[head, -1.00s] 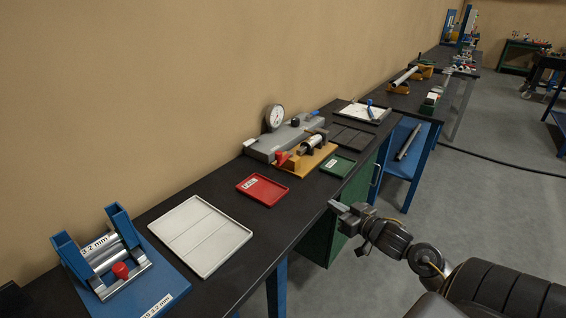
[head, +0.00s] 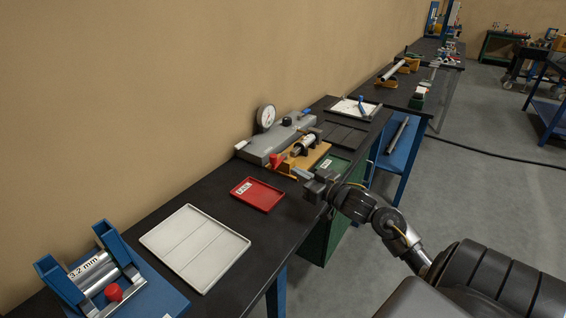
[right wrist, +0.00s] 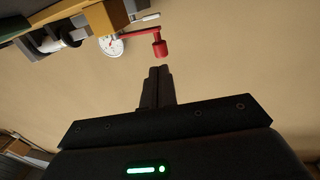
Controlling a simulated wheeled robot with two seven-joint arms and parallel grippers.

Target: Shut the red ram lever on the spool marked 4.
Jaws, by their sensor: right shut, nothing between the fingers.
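The red lever (head: 276,160) stands at the near left end of a fixture with an orange base (head: 319,154) and a metal cylinder (head: 305,142). In the right wrist view the red lever (right wrist: 158,47) ends in a red knob just beyond my fingertips, with a gap in the picture. I cannot read a number 4 on the fixture. My right gripper (head: 302,174) is shut and empty, in front of the fixture's near end; its closed fingers (right wrist: 159,72) show in the right wrist view. My left gripper is not in view.
A grey block with a dial gauge (head: 265,117) stands behind the fixture. A blue roller stand (head: 135,274) is at the near left.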

